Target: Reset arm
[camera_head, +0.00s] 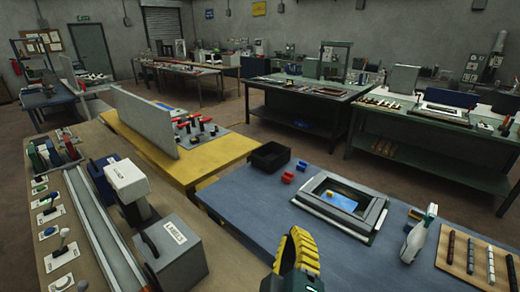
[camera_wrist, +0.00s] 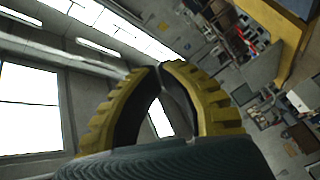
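My gripper (camera_head: 298,234) shows at the bottom middle of the head view, raised in front of the blue table's near edge. Its fingers have yellow ribbed backs and dark inner sides. In the wrist view my gripper (camera_wrist: 160,68) has its fingertips together, with a hollow gap between the curved fingers and nothing held in it. The wrist view is tilted and looks out at windows, the ceiling and part of the room. Most of my arm is out of view.
A grey box (camera_head: 172,250) stands on the wooden bench at left.

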